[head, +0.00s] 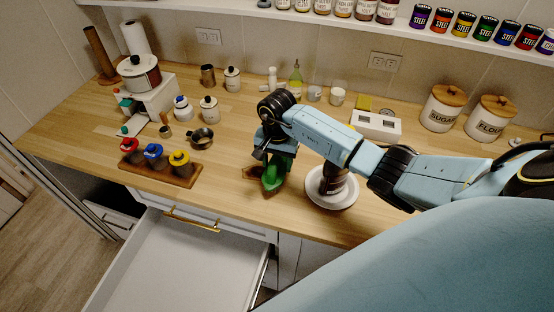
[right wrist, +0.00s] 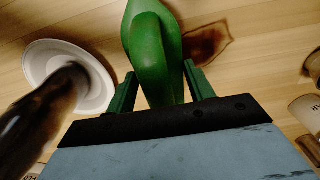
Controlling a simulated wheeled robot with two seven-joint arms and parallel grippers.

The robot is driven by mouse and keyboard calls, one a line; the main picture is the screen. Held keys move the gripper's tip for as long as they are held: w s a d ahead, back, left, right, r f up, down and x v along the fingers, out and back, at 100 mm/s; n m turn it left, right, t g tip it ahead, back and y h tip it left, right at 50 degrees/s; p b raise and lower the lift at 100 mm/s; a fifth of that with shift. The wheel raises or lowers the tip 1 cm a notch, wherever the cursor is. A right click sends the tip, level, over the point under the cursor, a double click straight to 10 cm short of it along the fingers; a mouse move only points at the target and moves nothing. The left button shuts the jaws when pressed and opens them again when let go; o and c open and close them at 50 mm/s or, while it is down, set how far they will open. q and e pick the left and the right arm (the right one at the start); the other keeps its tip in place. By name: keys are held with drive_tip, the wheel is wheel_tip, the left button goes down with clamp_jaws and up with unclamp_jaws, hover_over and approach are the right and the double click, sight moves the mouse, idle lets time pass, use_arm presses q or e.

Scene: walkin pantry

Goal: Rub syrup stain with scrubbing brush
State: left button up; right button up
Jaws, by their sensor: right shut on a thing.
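My right gripper (head: 276,156) is low over the counter's front middle, shut on the green scrubbing brush (head: 272,177). The brush also shows in the right wrist view (right wrist: 153,50), between the two fingers. The brown syrup stain (head: 251,173) lies on the wood beside the brush and partly behind it. In the right wrist view the stain (right wrist: 208,46) shows to the right of the brush. The brush's underside is hidden, so I cannot tell whether it touches the stain or the counter. My left gripper is not in view.
A white plate (head: 345,198) with a dark bottle (head: 330,180) stands just right of the brush. A wooden rack (head: 158,172) with colored-lid jars and a small dark pan (head: 201,138) are to the left. A drawer (head: 180,265) stands open below. Canisters and a white box line the back.

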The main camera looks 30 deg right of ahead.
drive_tip(key=shift+f+b, duration=1)
idle(0.5)
drive_tip(key=shift+w, duration=0.1)
drive_tip(key=shift+w+a+b, duration=0.85)
drive_tip(key=shift+w+b, duration=0.15)
drive_tip(key=shift+b, duration=0.15)
drive_tip(key=shift+w+a+r+b, duration=0.1)
drive_tip(key=shift+w+a+b, duration=0.3)
drive_tip(key=w+b, duration=0.1)
drive_tip(key=w+a+b, duration=0.1)
drive_tip(key=shift+a+f+b, duration=0.2)
drive_tip(key=shift+a+b, duration=0.1)
drive_tip(key=shift+b, duration=0.1)
drive_tip(key=shift+w+a+b, duration=0.4)
drive_tip(key=shift+a+b, duration=0.1)
drive_tip(key=shift+b, duration=0.1)
